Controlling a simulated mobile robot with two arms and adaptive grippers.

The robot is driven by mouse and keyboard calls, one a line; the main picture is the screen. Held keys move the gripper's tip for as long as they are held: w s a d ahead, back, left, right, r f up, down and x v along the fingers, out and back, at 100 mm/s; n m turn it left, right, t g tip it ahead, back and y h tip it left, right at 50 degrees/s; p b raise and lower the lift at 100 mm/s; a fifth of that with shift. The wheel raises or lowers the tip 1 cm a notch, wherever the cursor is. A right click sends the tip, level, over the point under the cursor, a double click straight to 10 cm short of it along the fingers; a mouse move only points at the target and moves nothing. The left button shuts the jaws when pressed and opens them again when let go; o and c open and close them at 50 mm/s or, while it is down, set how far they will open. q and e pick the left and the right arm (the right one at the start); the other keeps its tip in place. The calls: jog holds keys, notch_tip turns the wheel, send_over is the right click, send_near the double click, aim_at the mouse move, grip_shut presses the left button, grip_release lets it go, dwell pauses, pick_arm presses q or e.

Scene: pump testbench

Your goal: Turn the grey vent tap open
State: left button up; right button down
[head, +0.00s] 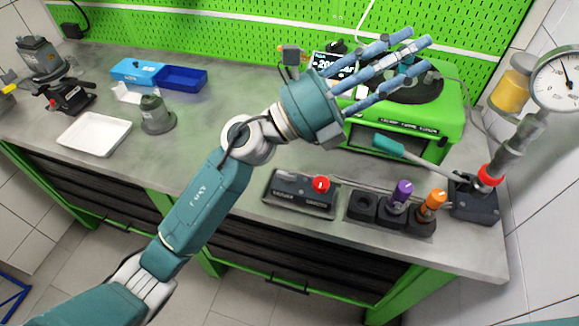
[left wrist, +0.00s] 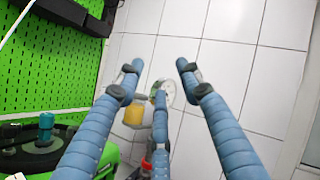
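I cannot clearly make out the grey vent tap in either view. My left gripper (head: 418,50) is held above the green bench unit (head: 448,125), its blue fingers spread apart with nothing between them. In the left wrist view the open fingers (left wrist: 158,75) point toward the tiled wall, with the round pressure gauge (left wrist: 163,92) beyond them. The gauge (head: 560,80) tops a grey column with a red collar (head: 488,175) at the bench's right end. My arm and fingers cover part of the green unit and its display. My right gripper is not in view.
A lever with a teal handle (head: 390,145) slants in front of the green unit. An amber container (head: 510,85) is beside the gauge. A red-button box (head: 300,192) and purple (head: 401,195) and orange (head: 433,205) knobs line the front. A white tray (head: 95,134) lies left.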

pick_arm(q)
jog(key=s+d+f+m+g+y, duration=0.3)
jog(key=s+d+f+m+g, duration=0.15)
jog(key=m+g, duration=0.25)
jog(key=m+t+y, duration=0.2)
jog(key=m+y, duration=0.6)
jog(key=y, duration=1.2)
send_over(287, 176)
jog(key=w, duration=0.1)
notch_tip(287, 176, down, 17)
jog(key=f+p, duration=0.1)
jog(key=f, duration=0.2)
jog(key=f+p, duration=0.1)
jog(key=f, duration=0.2)
jog(key=f+p, duration=0.1)
jog(key=f, duration=0.2)
jog(key=shift+d+f, duration=0.2)
jog(key=shift+d, duration=0.05)
jog(key=shift+f+p, duration=0.35)
jog(key=shift+f, duration=0.4)
